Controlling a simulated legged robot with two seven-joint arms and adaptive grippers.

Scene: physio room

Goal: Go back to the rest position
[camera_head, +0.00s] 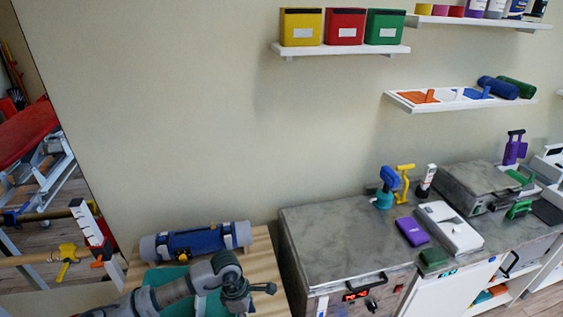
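My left arm comes in at the bottom left. Its dark gripper (250,291) is over the wooden table (262,248), in front of a grey and blue roll (196,241). The fingers are small and dark, so I cannot tell whether they are open or shut. A teal thing (163,276) on the table is partly hidden behind my arm. My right gripper is not in view.
Wall shelves (340,49) hang above. A mirror-like panel is at left.

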